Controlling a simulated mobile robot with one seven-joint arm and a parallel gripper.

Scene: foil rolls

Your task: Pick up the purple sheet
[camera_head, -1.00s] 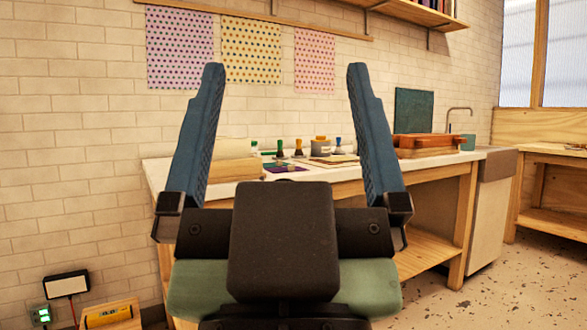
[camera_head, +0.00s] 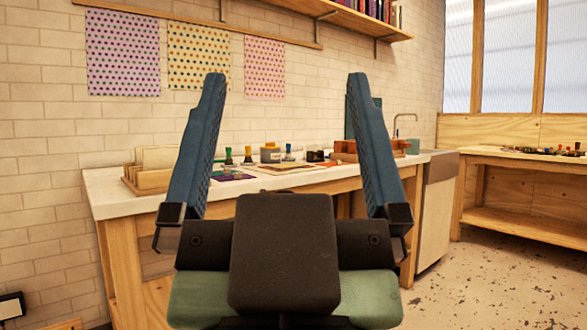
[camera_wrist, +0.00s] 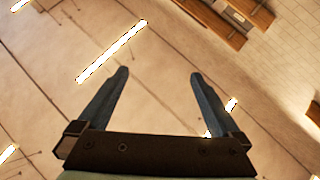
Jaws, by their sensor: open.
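A small flat purple sheet (camera_head: 233,177) lies on the white-topped workbench (camera_head: 112,200), just right of my left finger in the head view. A larger light-purple dotted sheet (camera_head: 123,55) hangs on the brick wall at the upper left. My gripper (camera_head: 286,78) is raised in front of the camera, open and empty, with both blue fingers apart. It also shows open in the wrist view (camera_wrist: 157,74), against the ceiling and its lights. The gripper touches neither sheet. The fingers hide parts of the workbench.
Yellow (camera_head: 198,56) and pink (camera_head: 264,68) dotted sheets hang beside the purple one. A wooden rack (camera_head: 146,179), several stamps and a jar (camera_head: 270,154) stand on the workbench. A second wooden table (camera_head: 520,158) is at the right. Speckled floor (camera_head: 480,285) is clear between them.

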